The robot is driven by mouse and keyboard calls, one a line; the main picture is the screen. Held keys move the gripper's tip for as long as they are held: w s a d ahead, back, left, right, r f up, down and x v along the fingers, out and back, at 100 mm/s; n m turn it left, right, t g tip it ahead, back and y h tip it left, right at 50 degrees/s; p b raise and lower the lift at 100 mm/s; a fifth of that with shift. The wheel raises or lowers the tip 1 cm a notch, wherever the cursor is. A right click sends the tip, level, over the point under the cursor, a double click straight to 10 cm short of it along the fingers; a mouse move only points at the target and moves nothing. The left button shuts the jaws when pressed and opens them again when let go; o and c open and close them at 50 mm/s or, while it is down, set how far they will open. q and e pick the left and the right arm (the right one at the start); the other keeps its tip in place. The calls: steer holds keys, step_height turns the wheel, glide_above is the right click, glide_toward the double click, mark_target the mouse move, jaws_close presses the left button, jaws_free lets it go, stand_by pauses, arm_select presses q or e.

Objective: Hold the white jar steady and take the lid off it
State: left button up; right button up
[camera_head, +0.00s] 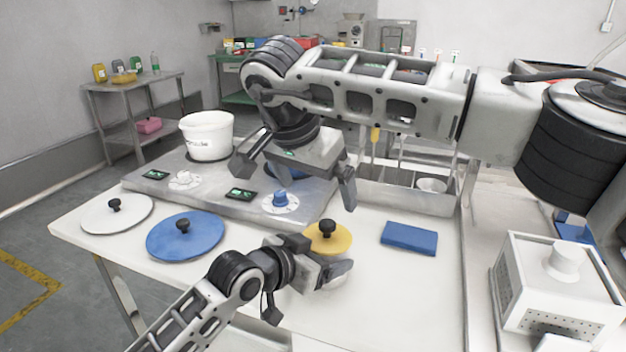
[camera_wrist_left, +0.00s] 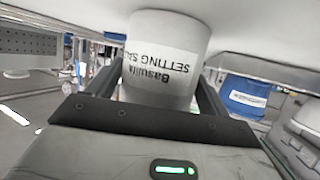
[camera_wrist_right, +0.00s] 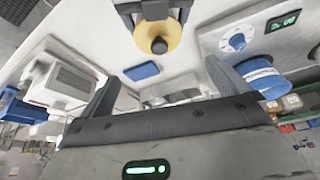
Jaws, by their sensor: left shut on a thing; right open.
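The white jar (camera_wrist_left: 160,55) with a printed label stands between the fingers of my left gripper (camera_wrist_left: 157,92), which is shut on its body. In the head view my left gripper (camera_head: 330,275) is at the near side of the table and hides the jar's body. The round yellow lid (camera_head: 328,238) with a black knob (camera_head: 326,227) is on top of the jar. It also shows in the right wrist view (camera_wrist_right: 174,35). My right gripper (camera_head: 297,178) is open and empty, above and behind the lid, apart from it.
A white lid (camera_head: 100,221) and a blue lid (camera_head: 165,243) lie flat on the left. A white bucket (camera_head: 207,138) stands on the grey scale panel (camera_head: 220,175); a blue container (camera_wrist_right: 258,76) stands behind my right gripper. A blue pad (camera_head: 409,238) and white machine (camera_head: 555,290) are right.

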mark_target(328, 222)
steer(key=x, duration=1)
steer(key=shift+w+f, duration=0.1)
steer(key=shift+f, duration=0.3)
steer(key=c, duration=1)
steer(key=shift+r, duration=0.2)
steer(key=shift+r, duration=0.9)
steer(key=shift+r, duration=0.15)
